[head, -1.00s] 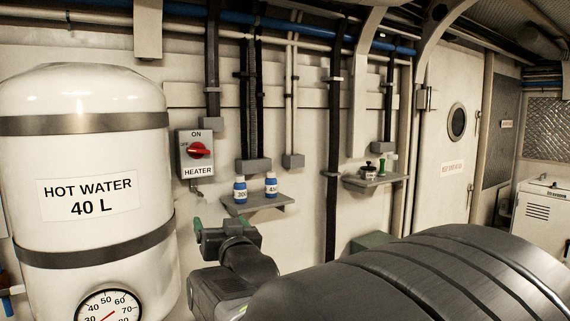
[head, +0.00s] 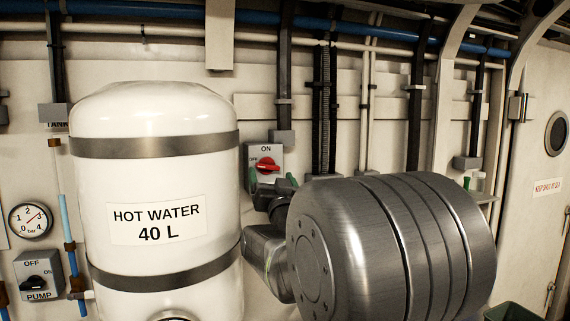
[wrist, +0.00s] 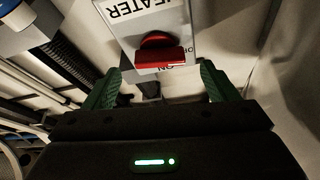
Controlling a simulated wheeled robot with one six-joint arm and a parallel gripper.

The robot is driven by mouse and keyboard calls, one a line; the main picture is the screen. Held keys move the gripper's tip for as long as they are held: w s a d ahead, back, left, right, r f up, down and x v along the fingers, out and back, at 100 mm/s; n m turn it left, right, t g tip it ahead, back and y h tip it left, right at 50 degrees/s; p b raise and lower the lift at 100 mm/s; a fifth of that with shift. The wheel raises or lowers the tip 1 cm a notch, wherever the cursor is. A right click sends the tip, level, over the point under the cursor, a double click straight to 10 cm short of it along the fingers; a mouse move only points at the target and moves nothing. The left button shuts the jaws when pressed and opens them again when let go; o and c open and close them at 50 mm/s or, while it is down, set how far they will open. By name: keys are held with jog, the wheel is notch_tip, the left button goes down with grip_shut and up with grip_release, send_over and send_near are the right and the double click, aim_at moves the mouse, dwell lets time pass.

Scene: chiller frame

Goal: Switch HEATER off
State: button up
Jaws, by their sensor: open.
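The HEATER switch box (head: 277,153) is a grey box on the back wall, just right of the white tank. Its red knob (head: 267,165) has a handle lying about level, with ON above it and OFF at its upper left. I cannot tell which end of the handle points. My gripper (head: 272,183) has green fingers spread apart, just in front of the box's lower part and hiding its HEATER label. In the wrist view, the red knob (wrist: 160,54) shows upside down, beyond and between the tips of my open gripper (wrist: 158,84). The fingers hold nothing.
The white HOT WATER tank (head: 155,175) stands close on the left of the box. A PUMP switch (head: 39,278) and a pressure gauge (head: 31,219) are further left. Dark conduits (head: 325,95) run down the wall to the right. My arm hides the wall at the lower right.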

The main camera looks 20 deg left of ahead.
aim_at(269, 169)
jog(key=shift+p+x, duration=0.55)
jog(key=shift+x, duration=1.4)
jog(key=shift+c, duration=0.2)
jog(key=c, duration=1)
jog(key=shift+o, duration=0.2)
jog(key=shift+f+b, duration=0.15)
jog(key=shift+b, duration=0.25)
